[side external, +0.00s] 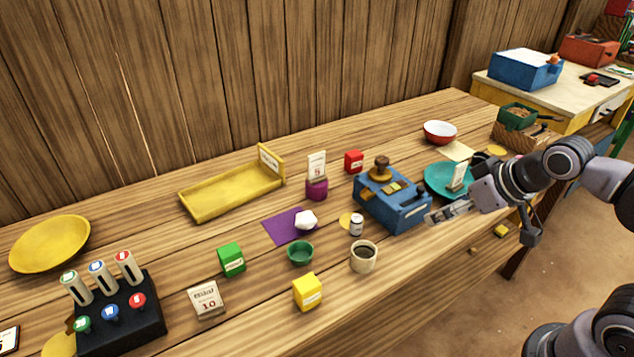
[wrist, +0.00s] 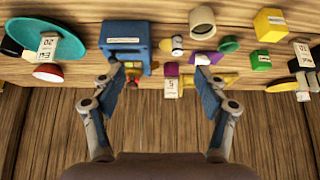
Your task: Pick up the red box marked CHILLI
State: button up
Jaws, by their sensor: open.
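The red box (side external: 354,161) stands on the wooden counter in the side external view, behind the blue stamp device (side external: 392,205) and right of a purple holder (side external: 316,188). Its label is too small to read. My gripper (side external: 450,212) is open and empty, at the counter's front right, beside the blue device and well apart from the red box. In the wrist view my gripper (wrist: 159,70) shows its two fingers spread wide.
A teal plate (side external: 437,180) with a card lies by my gripper. A cup (side external: 364,257), white bottle (side external: 356,225), green bowl (side external: 300,253), green box (side external: 231,260) and yellow box (side external: 307,292) stand nearer the front. A yellow tray (side external: 230,195) lies left. A plank wall closes the back.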

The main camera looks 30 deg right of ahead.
jog(key=w+d+r, duration=0.2)
jog(key=w+r, duration=0.4)
jog(key=w, duration=0.4)
jog(key=m+g, duration=0.1)
jog(key=g, duration=0.2)
send_over(352, 151)
jog(key=s, duration=0.3)
notch_tip(352, 151, down, 11)
jog(key=shift+s+x, duration=0.15)
jog(key=shift+x, duration=2.45)
jog(key=shift+s+x, duration=0.1)
jog(key=shift+x, duration=2.5)
jog(key=shift+f, duration=0.1)
jog(key=c, duration=1.3)
